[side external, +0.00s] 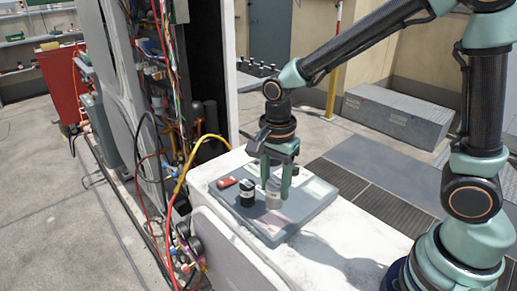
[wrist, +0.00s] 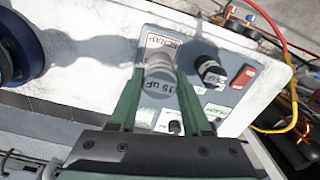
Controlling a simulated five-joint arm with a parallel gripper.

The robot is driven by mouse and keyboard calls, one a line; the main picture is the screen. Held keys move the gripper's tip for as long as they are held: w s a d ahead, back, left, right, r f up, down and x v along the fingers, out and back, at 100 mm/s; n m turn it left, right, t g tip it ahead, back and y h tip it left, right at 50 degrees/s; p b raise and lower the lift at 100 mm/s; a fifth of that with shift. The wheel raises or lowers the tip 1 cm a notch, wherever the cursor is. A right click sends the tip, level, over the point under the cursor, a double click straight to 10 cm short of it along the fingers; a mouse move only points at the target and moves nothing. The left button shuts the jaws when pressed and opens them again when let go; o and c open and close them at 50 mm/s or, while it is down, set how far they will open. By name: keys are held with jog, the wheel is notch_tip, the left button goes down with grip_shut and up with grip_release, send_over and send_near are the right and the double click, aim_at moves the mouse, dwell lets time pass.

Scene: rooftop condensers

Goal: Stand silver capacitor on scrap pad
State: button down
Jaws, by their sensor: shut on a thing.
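The silver capacitor (wrist: 160,76) is between the green fingers of my gripper (side external: 274,192), which is shut on it. In the wrist view its labelled top faces the camera. It looks roughly upright in the side external view (side external: 273,194). The scrap pad (wrist: 161,42), pale with red lettering, shows just past the capacitor's far end in the wrist view, partly covered by it. A pinkish pad (side external: 271,223) lies in front of the capacitor in the side external view. I cannot tell whether the capacitor's base touches anything.
A black capacitor (side external: 247,194) stands close beside the silver one on the grey board (side external: 305,217). A red block (side external: 226,183) lies on the board's left part. A pale greenish pad (side external: 319,190) lies at right. Yellow and red hoses (side external: 184,170) hang left of the white ledge.

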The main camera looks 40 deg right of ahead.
aim_at(274, 203)
jog(key=shift+f, duration=2.75)
jog(key=shift+f, duration=0.2)
jog(key=shift+c, duration=1.8)
grip_release()
jog(key=shift+r, duration=0.1)
